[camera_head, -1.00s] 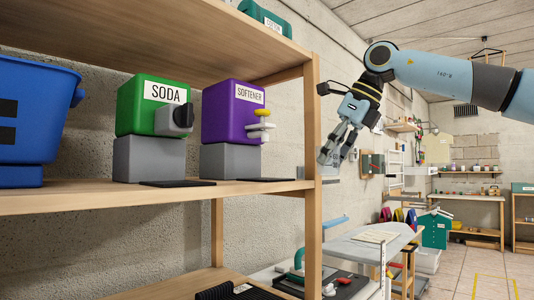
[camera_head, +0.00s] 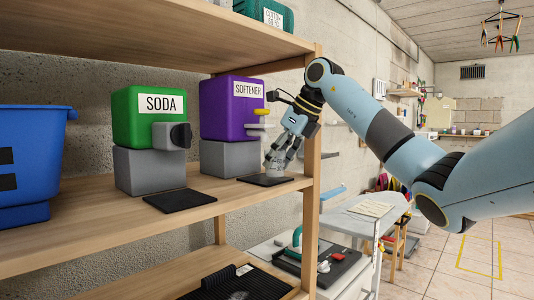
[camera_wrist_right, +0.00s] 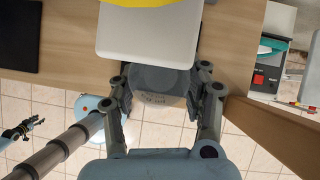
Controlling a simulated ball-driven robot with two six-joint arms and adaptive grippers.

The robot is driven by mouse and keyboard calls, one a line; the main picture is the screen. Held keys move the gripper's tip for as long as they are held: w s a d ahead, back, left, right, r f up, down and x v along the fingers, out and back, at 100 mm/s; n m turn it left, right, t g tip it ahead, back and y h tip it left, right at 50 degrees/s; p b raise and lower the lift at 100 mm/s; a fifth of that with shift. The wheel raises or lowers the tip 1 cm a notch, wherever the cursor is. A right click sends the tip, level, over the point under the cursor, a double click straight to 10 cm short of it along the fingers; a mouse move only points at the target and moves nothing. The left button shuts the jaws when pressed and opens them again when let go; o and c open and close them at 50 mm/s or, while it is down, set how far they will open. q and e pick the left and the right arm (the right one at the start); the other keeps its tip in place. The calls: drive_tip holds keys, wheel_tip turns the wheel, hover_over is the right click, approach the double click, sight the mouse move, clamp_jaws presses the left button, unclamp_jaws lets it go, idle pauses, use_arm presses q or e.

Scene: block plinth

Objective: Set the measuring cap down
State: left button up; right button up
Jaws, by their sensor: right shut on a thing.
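The measuring cap (camera_head: 275,162) is a small grey translucent cup in my right gripper (camera_head: 276,154), which is shut on it. It is low over the small black mat (camera_head: 265,181) in front of the purple softener container (camera_head: 227,112). I cannot tell whether the cap touches the mat. In the wrist view the cap (camera_wrist_right: 160,82) sits between the fingers, partly under the pale spout (camera_wrist_right: 146,36) with its yellow part. What looks like my left gripper (camera_wrist_right: 20,130) shows small at the lower left of that view; its jaws are unclear.
The green soda container (camera_head: 140,120) on a grey block stands left of the softener, with another black mat (camera_head: 180,200) before it. A blue basket (camera_head: 32,150) is at far left. The shelf post (camera_head: 312,190) stands close right of the gripper.

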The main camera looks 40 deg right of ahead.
drive_tip(key=w, duration=0.1)
drive_tip(key=w+a+p, duration=0.1)
drive_tip(key=w, duration=0.1)
drive_tip(key=shift+r, duration=0.15)
drive_tip(key=shift+f, duration=0.45)
drive_tip(key=shift+s, duration=0.1)
drive_tip(key=shift+d, duration=0.15)
drive_tip(key=shift+f, duration=0.15)
drive_tip(key=o, duration=0.8)
drive_tip(key=shift+o, duration=0.2)
